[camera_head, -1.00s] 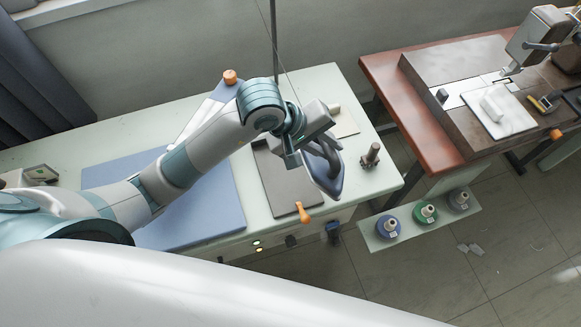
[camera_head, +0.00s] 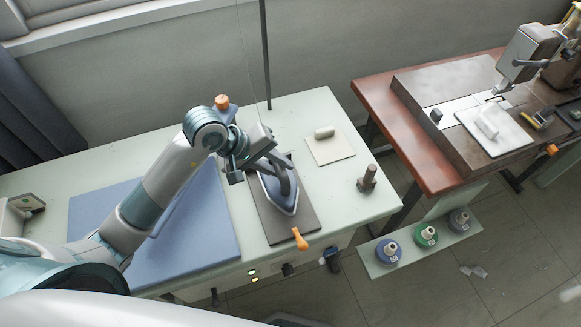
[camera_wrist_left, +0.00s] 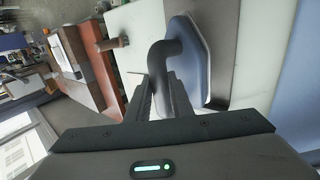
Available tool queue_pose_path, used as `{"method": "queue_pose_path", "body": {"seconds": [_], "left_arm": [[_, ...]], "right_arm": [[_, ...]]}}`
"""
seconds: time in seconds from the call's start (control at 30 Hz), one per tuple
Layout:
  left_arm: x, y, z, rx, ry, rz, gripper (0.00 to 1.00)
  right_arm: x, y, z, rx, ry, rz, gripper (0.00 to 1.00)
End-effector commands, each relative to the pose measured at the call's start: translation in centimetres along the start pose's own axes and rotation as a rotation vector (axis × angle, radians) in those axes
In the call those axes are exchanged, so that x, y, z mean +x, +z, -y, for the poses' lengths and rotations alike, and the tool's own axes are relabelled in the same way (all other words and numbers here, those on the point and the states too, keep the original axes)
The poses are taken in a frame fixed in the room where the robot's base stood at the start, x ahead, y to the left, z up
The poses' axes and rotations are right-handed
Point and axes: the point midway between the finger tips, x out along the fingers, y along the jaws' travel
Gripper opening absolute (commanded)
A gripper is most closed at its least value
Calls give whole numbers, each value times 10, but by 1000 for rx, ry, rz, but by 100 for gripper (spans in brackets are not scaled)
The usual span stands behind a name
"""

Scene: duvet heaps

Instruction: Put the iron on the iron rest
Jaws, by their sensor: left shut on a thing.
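The iron (camera_head: 284,196) has a blue-grey body and a dark handle. In the head view it is over the dark grey iron rest (camera_head: 270,228), its tip pointing toward the front of the table. My left gripper (camera_head: 271,157) is shut on the iron's handle from the left. In the left wrist view the iron (camera_wrist_left: 190,60) hangs by its handle between the fingers (camera_wrist_left: 160,95), with its soleplate facing the grey rest (camera_wrist_left: 246,60). Whether it touches the rest cannot be told. My right gripper is not in view.
A blue pressing pad (camera_head: 205,245) lies left of the rest. A beige square with a white roll (camera_head: 324,132) is behind it to the right. A brown metal post (camera_head: 367,180) and an orange-knobbed lever (camera_head: 299,239) stand near. A sewing table (camera_head: 430,155) is at right.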

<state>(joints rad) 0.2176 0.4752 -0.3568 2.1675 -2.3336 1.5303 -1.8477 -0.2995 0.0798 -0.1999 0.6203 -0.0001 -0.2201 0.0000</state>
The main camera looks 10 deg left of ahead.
Motion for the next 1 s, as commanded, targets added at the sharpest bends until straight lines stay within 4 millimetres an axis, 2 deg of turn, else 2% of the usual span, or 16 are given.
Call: {"method": "queue_pose_path", "body": {"seconds": [0.43,0.8,1.0], "left_arm": [[0,-3,2,2,6,-2,0],[28,-2,21,-1,7,-1,0],[32,-3,25,1,5,-3,0]], "right_arm": [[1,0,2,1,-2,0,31],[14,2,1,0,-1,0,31],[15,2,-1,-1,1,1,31]]}}
